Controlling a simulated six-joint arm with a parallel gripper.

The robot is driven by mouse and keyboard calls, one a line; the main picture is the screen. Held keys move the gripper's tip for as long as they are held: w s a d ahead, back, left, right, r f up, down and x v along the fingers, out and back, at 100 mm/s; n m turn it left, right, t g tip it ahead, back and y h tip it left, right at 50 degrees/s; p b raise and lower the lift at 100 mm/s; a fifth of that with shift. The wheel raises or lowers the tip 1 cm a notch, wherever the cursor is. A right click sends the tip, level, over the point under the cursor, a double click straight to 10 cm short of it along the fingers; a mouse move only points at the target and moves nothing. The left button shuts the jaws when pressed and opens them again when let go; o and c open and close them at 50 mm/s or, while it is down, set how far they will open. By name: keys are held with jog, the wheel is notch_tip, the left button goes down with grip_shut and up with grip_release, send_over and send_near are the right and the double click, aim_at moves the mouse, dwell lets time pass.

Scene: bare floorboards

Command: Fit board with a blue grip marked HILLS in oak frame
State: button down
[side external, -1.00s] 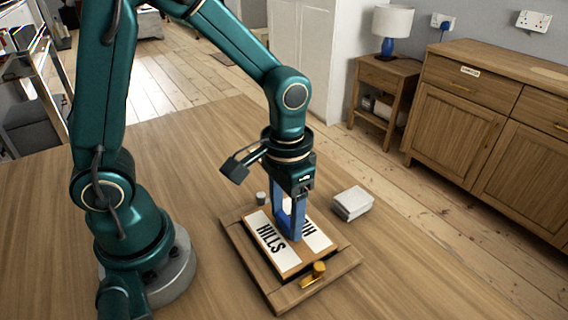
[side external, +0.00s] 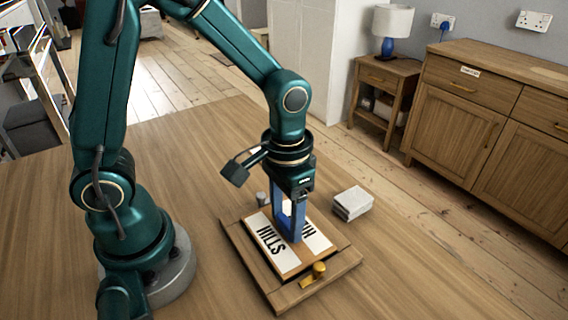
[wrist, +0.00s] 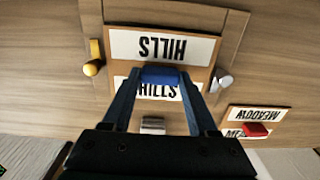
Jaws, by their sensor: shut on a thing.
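The board (side external: 281,266), with two white strips reading HILLS, lies flat at the oak frame (side external: 236,245), its sides roughly in line with the frame's. I cannot tell if it rests fully down inside or sits slightly above. Its blue grip (side external: 290,222) stands up from the middle. My gripper (side external: 291,200) is shut on this grip from above. In the wrist view, the grip (wrist: 160,75) lies between my fingertips, and the frame (wrist: 235,22) surrounds the board (wrist: 118,62). My gripper and the grip hide part of one strip.
A yellow knob (side external: 319,269) is on the frame's near side, a grey one (side external: 261,198) at its far side. A pale block (side external: 352,203) lies to the right. The wrist view shows a MEADOW board (wrist: 241,120) with a red grip. The wooden surface left of the frame is clear.

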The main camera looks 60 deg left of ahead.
jog(key=shift+f, duration=0.65)
jog(key=shift+c, duration=0.5)
grip_release()
jog(key=shift+r, duration=3.55)
